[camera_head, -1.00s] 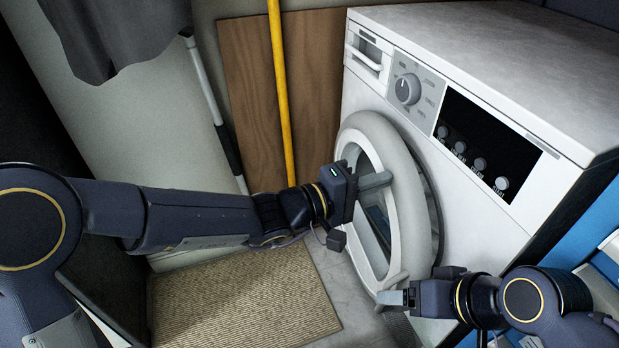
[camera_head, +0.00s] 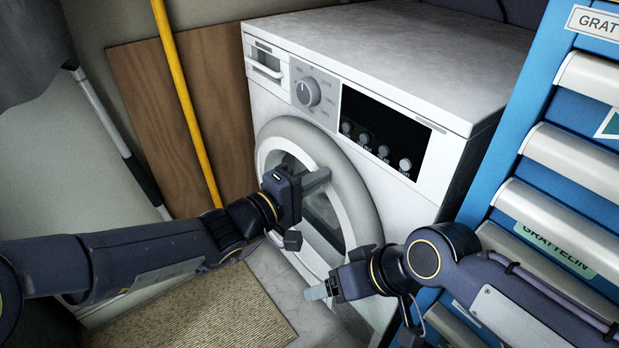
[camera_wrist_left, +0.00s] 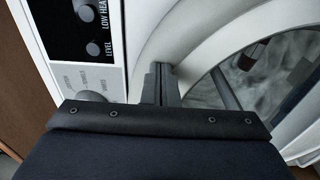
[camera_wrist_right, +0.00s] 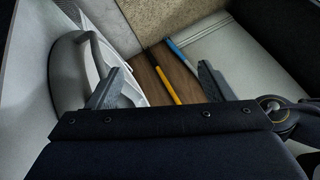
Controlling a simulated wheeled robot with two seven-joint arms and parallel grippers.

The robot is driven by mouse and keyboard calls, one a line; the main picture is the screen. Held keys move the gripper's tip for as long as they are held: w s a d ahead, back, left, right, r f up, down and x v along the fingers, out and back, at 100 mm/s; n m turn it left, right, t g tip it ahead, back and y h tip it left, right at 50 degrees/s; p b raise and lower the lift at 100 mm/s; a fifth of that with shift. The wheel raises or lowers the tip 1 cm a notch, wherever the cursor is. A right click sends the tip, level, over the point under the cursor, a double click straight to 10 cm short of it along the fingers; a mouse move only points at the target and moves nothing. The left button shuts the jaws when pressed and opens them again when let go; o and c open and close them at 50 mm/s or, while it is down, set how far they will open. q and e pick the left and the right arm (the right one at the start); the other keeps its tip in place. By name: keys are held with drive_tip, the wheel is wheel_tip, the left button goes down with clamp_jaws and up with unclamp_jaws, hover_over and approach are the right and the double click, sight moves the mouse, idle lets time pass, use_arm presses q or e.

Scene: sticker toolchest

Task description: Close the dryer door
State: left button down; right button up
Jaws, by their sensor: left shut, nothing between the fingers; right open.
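The round door (camera_head: 357,200) of the white dryer has a thick pale-grey ring around dark glass and lies close to the dryer's front. I cannot tell whether it is fully flush or latched. My left gripper (camera_head: 318,180) is shut and empty, with its fingertips against or just in front of the door's ring. In the left wrist view its closed fingers (camera_wrist_left: 160,84) point at the ring (camera_wrist_left: 190,40). My right gripper (camera_head: 317,292) is open and empty, low in front of the door's lower edge. The door also shows at the left of the right wrist view (camera_wrist_right: 70,75).
A blue tool chest (camera_head: 535,180) with white drawer handles stands right of the dryer (camera_head: 420,50). A yellow pole (camera_head: 185,100) and a brown board (camera_head: 150,110) are at the left. A woven mat (camera_head: 205,310) lies on the floor.

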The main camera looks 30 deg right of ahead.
use_arm(q)
drive_tip(key=shift+d+r, duration=0.3)
drive_tip(key=shift+d, duration=0.05)
use_arm(e)
drive_tip(key=shift+d, duration=0.1)
use_arm(q)
drive_tip(key=p+v, duration=0.2)
drive_tip(key=v, duration=0.6)
drive_tip(key=shift+a+f, duration=0.25)
drive_tip(key=shift+f, duration=0.05)
use_arm(e)
drive_tip(key=shift+d+r, duration=0.25)
drive_tip(key=shift+r, duration=0.25)
drive_tip(key=shift+d+r, duration=0.25)
drive_tip(key=shift+r, duration=0.2)
